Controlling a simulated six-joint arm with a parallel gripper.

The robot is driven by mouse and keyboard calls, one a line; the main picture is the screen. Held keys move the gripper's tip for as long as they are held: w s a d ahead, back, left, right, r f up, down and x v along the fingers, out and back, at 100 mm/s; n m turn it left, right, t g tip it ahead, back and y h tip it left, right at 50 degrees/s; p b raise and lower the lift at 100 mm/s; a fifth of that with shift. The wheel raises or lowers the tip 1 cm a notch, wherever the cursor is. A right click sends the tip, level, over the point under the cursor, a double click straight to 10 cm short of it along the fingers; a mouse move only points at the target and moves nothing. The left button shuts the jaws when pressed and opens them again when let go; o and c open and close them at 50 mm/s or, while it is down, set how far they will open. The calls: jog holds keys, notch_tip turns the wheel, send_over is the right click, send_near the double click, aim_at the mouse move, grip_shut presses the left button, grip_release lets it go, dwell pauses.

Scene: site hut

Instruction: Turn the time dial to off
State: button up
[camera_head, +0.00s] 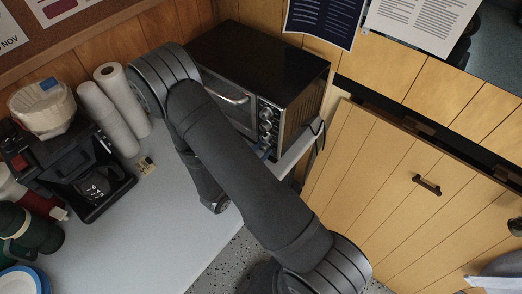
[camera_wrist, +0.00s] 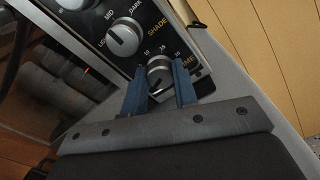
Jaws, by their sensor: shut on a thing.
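The toaster oven (camera_head: 262,55) stands at the back of the counter, with a column of knobs on its front panel. In the wrist view, the time dial (camera_wrist: 159,74) is a round silver knob, low on the black panel (camera_wrist: 104,22). Numbers 15 and 20 show above it, and part of the word TIME shows to its right. My gripper (camera_wrist: 160,66) has its two blue fingers on either side of this dial, shut on it. The dial's lower part lies between the fingers, and its pointer is hard to read. In the head view, my arm hides most of the gripper.
The shade dial (camera_wrist: 122,40) sits just above and left of the time dial. The oven's glass door and handle (camera_head: 232,97) are left of the panel. Paper rolls (camera_head: 108,118) and a coffee maker (camera_head: 82,178) stand on the counter (camera_head: 130,245) at left. A wooden door (camera_head: 400,190) is at right.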

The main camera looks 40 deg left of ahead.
jog(key=shift+m, duration=1.9)
jog(key=o, duration=1)
jog(key=shift+s, duration=0.15)
jog(key=s, duration=1.7)
jog(key=shift+s, duration=0.1)
jog(key=w, duration=1.7)
jog(key=shift+w, duration=0.1)
